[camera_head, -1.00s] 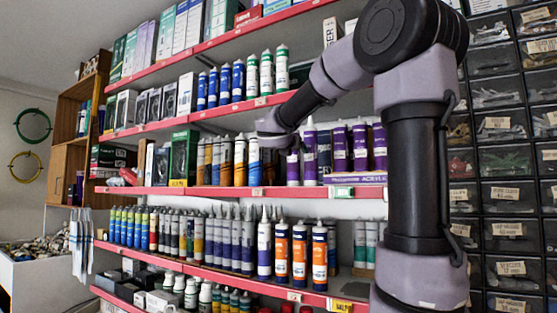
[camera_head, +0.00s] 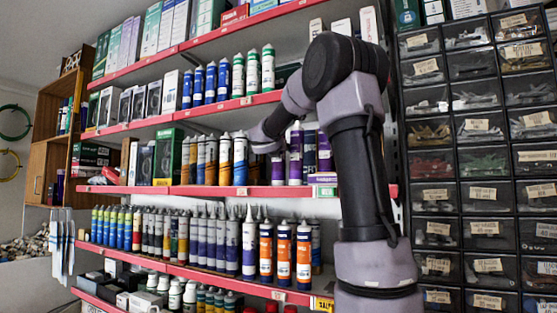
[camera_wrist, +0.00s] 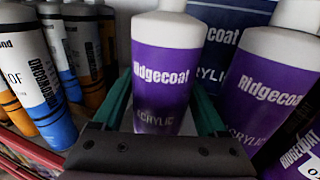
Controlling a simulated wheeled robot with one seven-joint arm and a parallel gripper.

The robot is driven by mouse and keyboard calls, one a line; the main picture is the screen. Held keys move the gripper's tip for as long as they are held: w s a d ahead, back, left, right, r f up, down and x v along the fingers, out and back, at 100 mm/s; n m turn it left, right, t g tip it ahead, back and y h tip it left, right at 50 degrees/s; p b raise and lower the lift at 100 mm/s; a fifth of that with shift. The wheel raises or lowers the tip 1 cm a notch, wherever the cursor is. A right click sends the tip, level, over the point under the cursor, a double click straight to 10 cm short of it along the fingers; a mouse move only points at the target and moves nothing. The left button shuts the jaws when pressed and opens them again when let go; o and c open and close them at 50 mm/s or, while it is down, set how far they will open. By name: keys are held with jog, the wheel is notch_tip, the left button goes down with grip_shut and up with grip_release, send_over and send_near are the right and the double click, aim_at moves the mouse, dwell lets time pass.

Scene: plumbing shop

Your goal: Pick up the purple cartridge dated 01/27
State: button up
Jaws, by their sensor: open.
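A purple cartridge with a white top, labelled "Ridgecoat Acrylic" (camera_wrist: 165,70), stands upright between the teal fingers of my gripper (camera_wrist: 162,98) in the wrist view. The fingers are open, one on each side of it; I cannot tell whether they touch it. No date is readable on its visible face. A second purple cartridge (camera_wrist: 262,90) stands close on the right. In the head view my gripper (camera_head: 268,140) is at the left end of the purple cartridges (camera_head: 295,158) on the middle shelf, and my arm hides part of that row.
Blue-and-orange cartridges (camera_wrist: 35,75) stand close to the left of my gripper. A dark card marked "Ridgecoat" (camera_wrist: 232,50) is behind. The red shelf edge (camera_head: 230,191) runs below the row. Drawer cabinets (camera_head: 485,150) fill the right side.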

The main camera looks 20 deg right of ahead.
jog(key=shift+w+d, duration=0.1)
jog(key=shift+d, duration=0.05)
grip_shut()
jog(key=shift+r, duration=0.15)
